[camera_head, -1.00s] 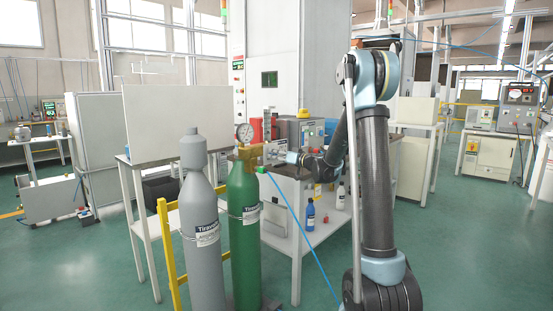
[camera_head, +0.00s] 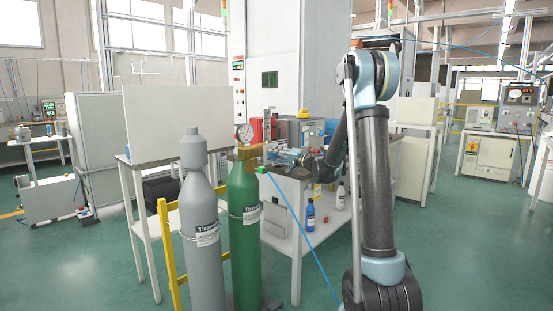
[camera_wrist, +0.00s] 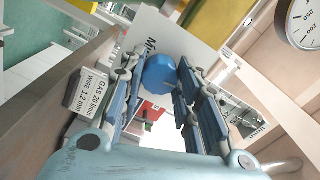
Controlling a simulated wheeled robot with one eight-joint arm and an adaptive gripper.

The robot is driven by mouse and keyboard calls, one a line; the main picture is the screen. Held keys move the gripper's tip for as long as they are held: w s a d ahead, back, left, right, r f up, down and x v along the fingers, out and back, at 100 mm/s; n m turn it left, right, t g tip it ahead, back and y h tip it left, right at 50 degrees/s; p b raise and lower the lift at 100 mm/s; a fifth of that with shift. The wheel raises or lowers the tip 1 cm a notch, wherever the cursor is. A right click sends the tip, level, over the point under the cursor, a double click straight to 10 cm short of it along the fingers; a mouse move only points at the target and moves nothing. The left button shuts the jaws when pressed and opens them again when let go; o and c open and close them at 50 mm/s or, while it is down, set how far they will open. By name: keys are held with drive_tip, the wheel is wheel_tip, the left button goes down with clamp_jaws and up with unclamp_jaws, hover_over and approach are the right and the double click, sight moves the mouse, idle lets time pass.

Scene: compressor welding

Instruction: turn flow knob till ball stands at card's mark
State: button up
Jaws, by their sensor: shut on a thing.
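The blue flow knob (camera_wrist: 160,74) sits between the two fingertips of my gripper (camera_wrist: 165,85) in the wrist view, and the gripper is shut on it. In the head view my gripper (camera_head: 284,157) is small, beside the brass regulator on the green cylinder (camera_head: 243,235). The card (camera_wrist: 88,95) reads "GAS 20 l/min, WIRE 1.2 mm" and lies left of the fingers in the wrist view.
A round pressure gauge (camera_wrist: 303,22) is at the upper right in the wrist view, near the yellow brass body (camera_wrist: 218,22). A grey cylinder (camera_head: 202,240) stands left of the green one. A blue hose (camera_head: 305,235) runs down to the floor. Bottles stand on the lower shelf.

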drive_tip(key=m, duration=0.7)
drive_tip(key=shift+w+d, duration=0.2)
drive_tip(key=m, duration=0.6)
drive_tip(key=shift+f, duration=0.2)
drive_tip(key=shift+m, duration=0.3)
drive_tip(key=shift+a, duration=0.1)
drive_tip(key=o, duration=1.1)
drive_tip(key=shift+s, duration=0.1)
drive_tip(key=shift+s, duration=0.1)
drive_tip(key=v, duration=1.2)
